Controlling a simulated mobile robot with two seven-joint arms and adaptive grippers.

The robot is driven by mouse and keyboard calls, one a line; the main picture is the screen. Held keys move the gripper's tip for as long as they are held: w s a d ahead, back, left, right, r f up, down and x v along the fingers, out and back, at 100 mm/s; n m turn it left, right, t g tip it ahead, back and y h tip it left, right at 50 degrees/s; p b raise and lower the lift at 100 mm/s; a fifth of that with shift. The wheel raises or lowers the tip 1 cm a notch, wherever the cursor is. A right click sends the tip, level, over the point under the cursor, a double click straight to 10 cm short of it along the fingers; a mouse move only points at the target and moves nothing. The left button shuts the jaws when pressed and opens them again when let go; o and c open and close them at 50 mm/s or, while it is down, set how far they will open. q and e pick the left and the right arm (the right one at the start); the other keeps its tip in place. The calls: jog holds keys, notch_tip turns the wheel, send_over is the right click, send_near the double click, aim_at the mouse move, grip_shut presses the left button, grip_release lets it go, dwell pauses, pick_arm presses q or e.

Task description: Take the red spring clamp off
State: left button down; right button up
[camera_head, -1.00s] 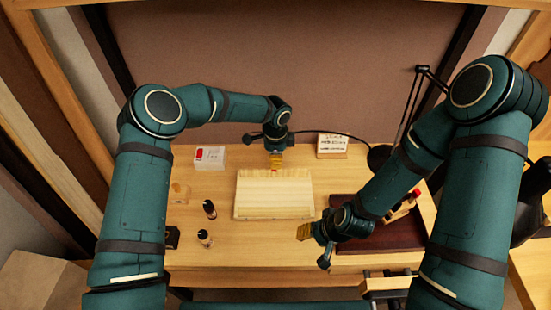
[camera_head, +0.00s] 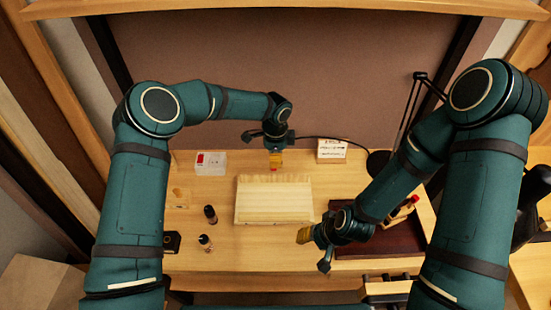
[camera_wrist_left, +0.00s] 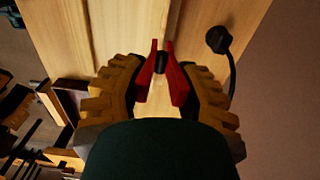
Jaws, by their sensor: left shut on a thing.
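The red spring clamp (camera_wrist_left: 179,85) is between the yellow fingers of my left gripper (camera_wrist_left: 160,88), which is shut on its handles. In the head view, a small red bit of the clamp (camera_head: 275,169) shows under the left gripper (camera_head: 275,160). It appears just beyond and above the far edge of the pale wooden workpiece (camera_head: 274,205). Whether the clamp's jaws touch the wood is hard to tell. My right gripper (camera_head: 304,236) hangs near the workpiece's right front corner; its finger opening is not clear.
Two small dark bottles (camera_head: 210,213) (camera_head: 205,242) stand left of the workpiece. A white box with a red label (camera_head: 210,162) and a card (camera_head: 331,150) are at the back. A dark red mat (camera_head: 385,243) lies at right, below a lamp (camera_head: 378,160).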

pick_arm(q)
jog(key=shift+r, duration=2.3)
